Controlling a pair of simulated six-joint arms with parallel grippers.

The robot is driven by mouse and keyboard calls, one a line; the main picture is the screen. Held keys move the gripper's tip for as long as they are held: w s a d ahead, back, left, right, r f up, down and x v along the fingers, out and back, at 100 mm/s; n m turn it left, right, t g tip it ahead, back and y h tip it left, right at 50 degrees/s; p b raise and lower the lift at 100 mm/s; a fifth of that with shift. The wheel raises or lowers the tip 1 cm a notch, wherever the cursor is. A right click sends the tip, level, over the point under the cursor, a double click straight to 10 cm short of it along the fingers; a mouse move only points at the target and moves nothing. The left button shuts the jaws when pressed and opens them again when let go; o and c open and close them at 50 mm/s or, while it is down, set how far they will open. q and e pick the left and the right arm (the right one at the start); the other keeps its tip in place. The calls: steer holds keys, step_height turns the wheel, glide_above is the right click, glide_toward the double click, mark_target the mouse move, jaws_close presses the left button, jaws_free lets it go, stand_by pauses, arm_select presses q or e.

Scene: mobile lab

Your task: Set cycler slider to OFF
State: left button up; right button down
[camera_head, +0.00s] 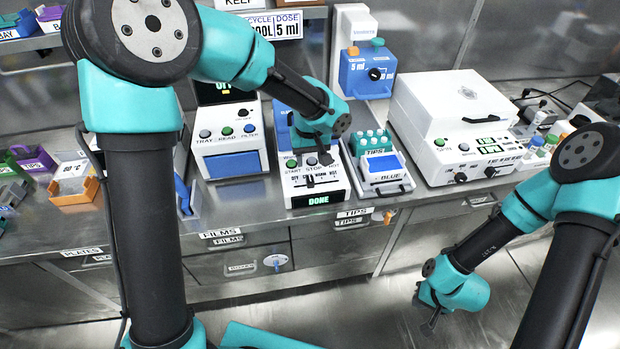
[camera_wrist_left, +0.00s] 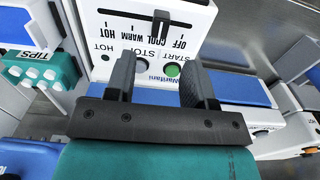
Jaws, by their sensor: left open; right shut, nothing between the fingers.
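The cycler (camera_head: 330,187) is a white and blue box on the bench with a green DONE display, START and STOP buttons and a slider scale. Its slider knob (camera_head: 309,180) is dark; in the left wrist view the knob (camera_wrist_left: 160,24) stands at about COOL, with OFF to its right in that upside-down view. My left gripper (camera_head: 320,158) is over the cycler's rear; in its wrist view the fingers (camera_wrist_left: 164,78) are spread around the button area, empty, short of the knob. My right gripper (camera_head: 430,324) is shut and empty, low in front of the bench.
A teal tip rack (camera_head: 372,140) sits on the blue-topped unit right of the cycler. A white reader (camera_head: 229,140) stands to its left, and a large white machine (camera_head: 450,130) farther right. The bench front edge and drawers lie before the cycler.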

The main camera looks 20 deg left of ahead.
mark_target(310, 178)
arm_select(q)
step_height(310, 178, down, 9)
steer(key=shift+r, duration=0.1)
stand_by(0.4)
jaws_close()
stand_by(0.4)
